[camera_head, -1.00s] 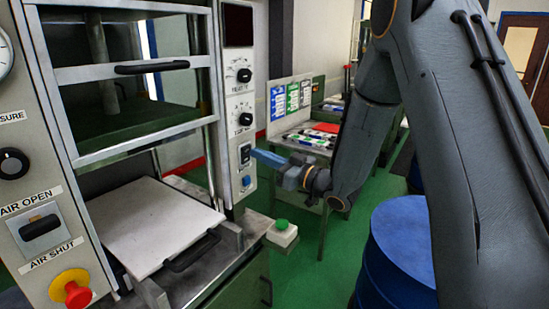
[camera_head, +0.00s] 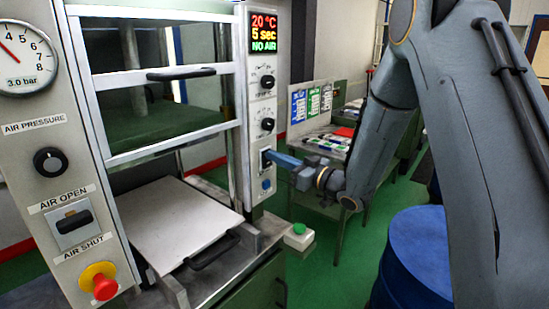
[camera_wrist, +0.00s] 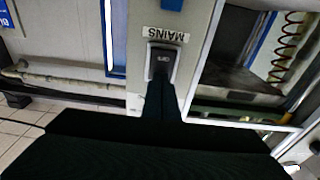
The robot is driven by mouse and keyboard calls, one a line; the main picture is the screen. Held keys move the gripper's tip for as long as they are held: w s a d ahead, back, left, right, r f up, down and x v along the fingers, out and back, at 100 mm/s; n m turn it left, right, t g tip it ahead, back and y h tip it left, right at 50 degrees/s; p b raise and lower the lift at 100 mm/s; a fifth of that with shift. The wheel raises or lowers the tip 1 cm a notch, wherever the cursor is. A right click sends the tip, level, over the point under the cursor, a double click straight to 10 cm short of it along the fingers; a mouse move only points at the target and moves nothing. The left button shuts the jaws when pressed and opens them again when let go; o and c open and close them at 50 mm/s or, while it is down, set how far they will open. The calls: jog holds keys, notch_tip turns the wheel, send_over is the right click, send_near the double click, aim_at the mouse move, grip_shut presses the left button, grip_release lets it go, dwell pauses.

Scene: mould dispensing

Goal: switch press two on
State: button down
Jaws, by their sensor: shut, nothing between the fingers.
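The press (camera_head: 78,130) stands at the left in the head view, with a tall control panel (camera_head: 262,95) on its right post. The panel's display (camera_head: 264,33) is lit and reads 20 °C, 5 sec, NO AIR. My gripper (camera_head: 272,155) is shut and empty, its blue fingers touching or nearly touching the mains switch on the lower panel. In the wrist view the dark mains switch (camera_wrist: 161,62) sits under an upside-down MAINS label (camera_wrist: 166,35), with the fingertips right at its edge. The fingers hide part of the switch.
A pressure gauge (camera_head: 22,53) reads under 4. An air lever (camera_head: 74,220) and red emergency button (camera_head: 104,286) are at left. A green button box (camera_head: 299,236) stands below the panel. A blue drum (camera_head: 415,262) is at right, a table (camera_head: 322,150) behind my arm.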

jog(key=s+d+r+b, duration=0.1)
jog(key=s+d+r, duration=0.1)
jog(key=s+d, duration=0.7)
jog(key=shift+d, duration=0.75)
jog(key=s+d+f+m+g+h, duration=0.1)
jog(key=d+f+m+g+h, duration=0.1)
jog(key=d+f+m+h, duration=0.65)
jog(key=s+f+g+h, duration=0.3)
jog(key=s+f+g, duration=0.1)
jog(key=s, duration=0.8)
jog(key=s+a+f+m+g+h, duration=0.1)
jog(key=s+f+g+h, duration=0.2)
jog(key=s, duration=0.9)
jog(key=f+g, duration=0.1)
jog(key=g, duration=0.1)
jog(key=shift+s+g, duration=0.15)
jog(key=shift+g, duration=0.25)
